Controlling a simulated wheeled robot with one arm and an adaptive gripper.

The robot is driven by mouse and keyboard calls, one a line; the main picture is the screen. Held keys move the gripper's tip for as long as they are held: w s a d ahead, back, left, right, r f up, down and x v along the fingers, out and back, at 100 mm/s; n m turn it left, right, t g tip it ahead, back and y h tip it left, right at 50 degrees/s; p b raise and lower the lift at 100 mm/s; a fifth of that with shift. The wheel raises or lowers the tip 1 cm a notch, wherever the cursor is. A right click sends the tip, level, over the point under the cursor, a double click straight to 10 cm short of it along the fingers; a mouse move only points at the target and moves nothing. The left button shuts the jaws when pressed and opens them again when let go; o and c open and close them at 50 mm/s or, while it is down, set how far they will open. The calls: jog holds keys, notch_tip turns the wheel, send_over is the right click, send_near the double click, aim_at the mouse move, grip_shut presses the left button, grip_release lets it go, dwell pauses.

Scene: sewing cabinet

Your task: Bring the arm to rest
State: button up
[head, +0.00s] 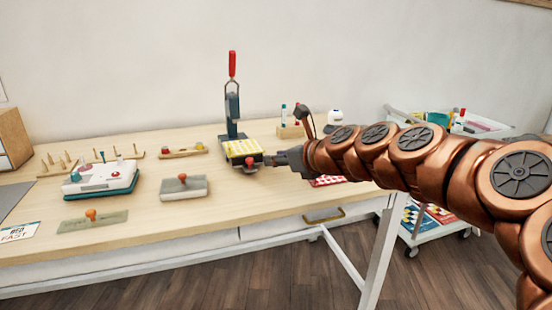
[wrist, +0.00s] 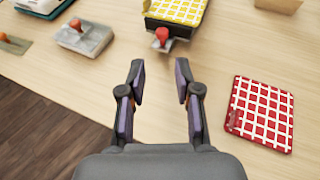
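My copper-coloured arm (head: 415,143) reaches in from the right over the table in the head view. My gripper (wrist: 160,82) is open and empty in the wrist view, its two fingers apart with bare wood between them. In the head view my gripper (head: 277,159) is near the black press and partly hard to make out. A yellow checked cloth (wrist: 178,10) lies on the press's dark base, just beyond the fingertips, with a red knob (wrist: 161,38) at its front.
A red checked cloth (wrist: 262,113) lies right of my gripper. A grey block with an orange knob (head: 184,188) and a white-and-teal device (head: 100,180) stand to the left. The press's upright (head: 232,105) rises behind. A white cart (head: 430,228) stands right of the table.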

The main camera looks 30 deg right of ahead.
dwell(0.4)
jog(key=s+a+r+n+g+y+p, duration=0.1)
jog(key=s+a+r+n+g+p, duration=0.15)
jog(key=a+n+p, duration=0.3)
jog(key=s+a+r+n+g+y+p, duration=0.1)
jog(key=s+a+n+g+p, duration=0.1)
jog(key=s+a+n+p, duration=0.35)
jog(key=s+a+r+n+g+p, duration=0.1)
jog(key=s+a+n+g+p, duration=0.15)
jog(key=a+n+p, duration=0.35)
jog(key=s+r+n+g+h+p, duration=0.2)
jog(key=s+r+n+g+p, duration=0.2)
jog(key=s+n+p, duration=0.4)
jog(key=s+r+n+g+h+p, duration=0.2)
jog(key=s+r+n+g+p, duration=0.2)
jog(key=s+n+p, duration=0.4)
jog(key=s+n, duration=0.1)
jog(key=s, duration=0.4)
jog(key=shift+s+a, duration=0.15)
jog(key=shift+s, duration=0.2)
